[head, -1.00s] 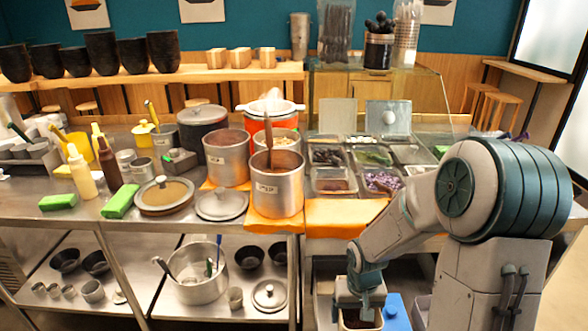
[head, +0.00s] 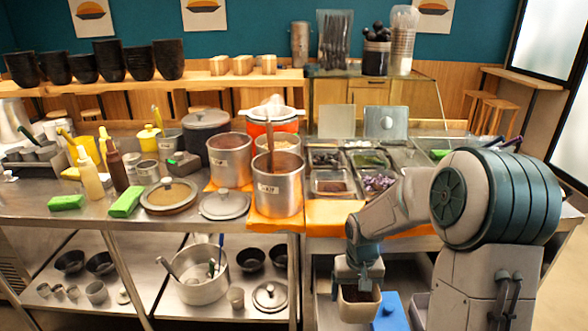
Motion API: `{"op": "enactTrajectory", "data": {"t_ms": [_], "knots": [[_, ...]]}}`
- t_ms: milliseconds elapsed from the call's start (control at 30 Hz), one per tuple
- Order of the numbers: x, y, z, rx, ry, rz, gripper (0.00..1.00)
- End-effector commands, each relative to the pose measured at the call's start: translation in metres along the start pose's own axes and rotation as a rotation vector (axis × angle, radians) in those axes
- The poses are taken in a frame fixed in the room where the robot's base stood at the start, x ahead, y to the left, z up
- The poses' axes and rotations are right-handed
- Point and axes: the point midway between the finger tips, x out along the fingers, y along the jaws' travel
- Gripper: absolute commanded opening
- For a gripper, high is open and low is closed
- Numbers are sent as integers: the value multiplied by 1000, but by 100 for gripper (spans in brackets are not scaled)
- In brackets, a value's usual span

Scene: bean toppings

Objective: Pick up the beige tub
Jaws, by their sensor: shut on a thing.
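The beige tub (head: 358,308) is at the lower middle right of the head view, a small square container with dark brown contents. My gripper (head: 358,283) points down over it and is shut on its rim. The tub hangs in front of the counter, beside a blue-lidded container (head: 391,312). The underside of the tub shows little, so I cannot tell its exact clearance from what is below.
The steel counter (head: 35,207) holds pots, lids, bottles and green sponges. A large steel pot (head: 278,190) stands on an orange cloth near the counter's front edge. Topping trays (head: 333,184) sit right of it. A lower shelf (head: 140,290) holds bowls and a pan.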

Motion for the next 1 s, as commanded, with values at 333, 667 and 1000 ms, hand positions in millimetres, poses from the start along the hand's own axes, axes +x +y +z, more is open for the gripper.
{"op": "enactTrajectory", "data": {"t_ms": [333,667,1000], "knots": [[11,-2,-24,-3,0,-5,44],[58,-2,-24,-3,1,-5,44],[72,-2,-24,-3,0,-3,44]]}}
